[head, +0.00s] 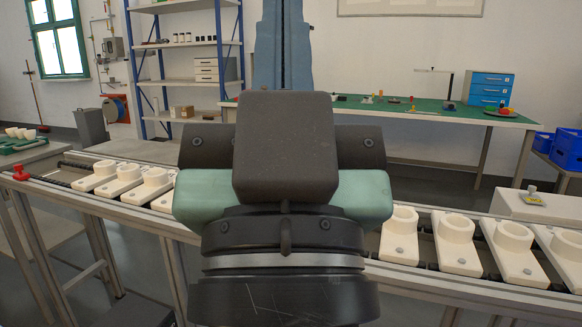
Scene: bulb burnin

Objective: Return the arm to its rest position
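My arm's end fills the middle of the head view, close to the camera. My gripper (285,165) shows as a dark grey block with pale green parts out to its left and right, above a black wrist with a light metal ring. I cannot make out its fingertips, so whether it is open or shut, or holds anything, does not show. It hides the middle of the conveyor line (133,217) behind it.
White holders with round cups (457,238) sit in a row on the conveyor, left and right of my arm. Behind are a green-topped bench (430,112) with blue drawers (490,89), and blue-framed shelving (188,45). Blue crates (568,148) stand at far right.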

